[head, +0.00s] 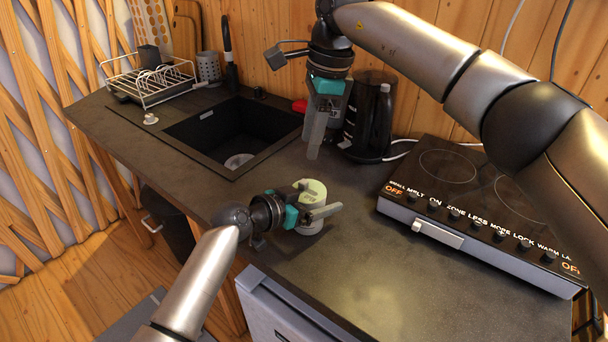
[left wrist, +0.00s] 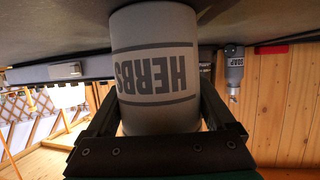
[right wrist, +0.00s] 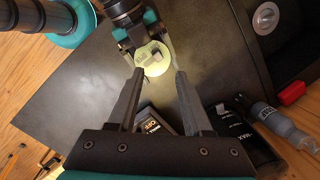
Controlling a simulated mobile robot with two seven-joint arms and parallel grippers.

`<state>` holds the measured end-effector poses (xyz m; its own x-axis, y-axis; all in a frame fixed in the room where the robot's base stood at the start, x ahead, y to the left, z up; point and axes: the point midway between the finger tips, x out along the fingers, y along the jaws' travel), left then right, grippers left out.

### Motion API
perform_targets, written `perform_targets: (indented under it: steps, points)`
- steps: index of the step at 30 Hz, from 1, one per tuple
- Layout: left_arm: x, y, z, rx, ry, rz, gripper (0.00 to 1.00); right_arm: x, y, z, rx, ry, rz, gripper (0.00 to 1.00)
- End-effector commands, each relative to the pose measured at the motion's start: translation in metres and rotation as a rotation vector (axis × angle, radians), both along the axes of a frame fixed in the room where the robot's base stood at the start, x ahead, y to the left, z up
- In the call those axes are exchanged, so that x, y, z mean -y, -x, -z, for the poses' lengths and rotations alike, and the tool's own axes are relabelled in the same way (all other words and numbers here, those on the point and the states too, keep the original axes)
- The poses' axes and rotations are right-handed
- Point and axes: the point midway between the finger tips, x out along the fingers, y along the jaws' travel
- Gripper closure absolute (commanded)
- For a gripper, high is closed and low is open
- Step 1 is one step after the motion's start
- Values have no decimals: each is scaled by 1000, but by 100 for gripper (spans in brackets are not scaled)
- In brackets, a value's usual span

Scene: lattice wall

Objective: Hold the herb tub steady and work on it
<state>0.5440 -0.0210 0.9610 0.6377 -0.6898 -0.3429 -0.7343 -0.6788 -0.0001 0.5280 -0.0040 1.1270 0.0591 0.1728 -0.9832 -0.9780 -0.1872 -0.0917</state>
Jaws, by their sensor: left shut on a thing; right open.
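The herb tub (head: 311,226) stands on the dark counter, a grey-white cylinder with a pale green top (head: 313,189). In the left wrist view the tub (left wrist: 152,60) shows upside down with the word HERBS on it. My left gripper (head: 318,212) is shut on the tub's sides, one finger on each side. My right gripper (head: 314,148) is open and empty, above and apart from the tub, fingers pointing down. In the right wrist view the tub's top (right wrist: 153,58) lies beyond and between the right fingertips. A small raised piece shows on that top.
A black kettle (head: 371,118) stands behind the tub, near my right gripper. A hob (head: 455,195) with knobs sits to the right. A sink (head: 233,130) and a dish rack (head: 150,80) are to the left. The front right counter (head: 420,300) is clear.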

Motion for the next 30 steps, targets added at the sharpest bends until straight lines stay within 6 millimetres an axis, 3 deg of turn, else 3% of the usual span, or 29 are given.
perform_targets:
  steps: [12, 21, 26, 30]
  points:
    - [0, 0, 1, -2, -1, 0, 65, -13, -5, -18, 11, 147, -544, 50]
    - [0, 0, 1, -2, -1, 0, 65, -14, -4, -27, 8, 186, -731, 50]
    - [0, 0, 1, -2, -1, 0, 65, -14, -4, -15, 5, 189, -747, 50]
    - [0, 0, 1, -2, -1, 0, 65, -13, -4, 10, 3, 188, -746, 50]
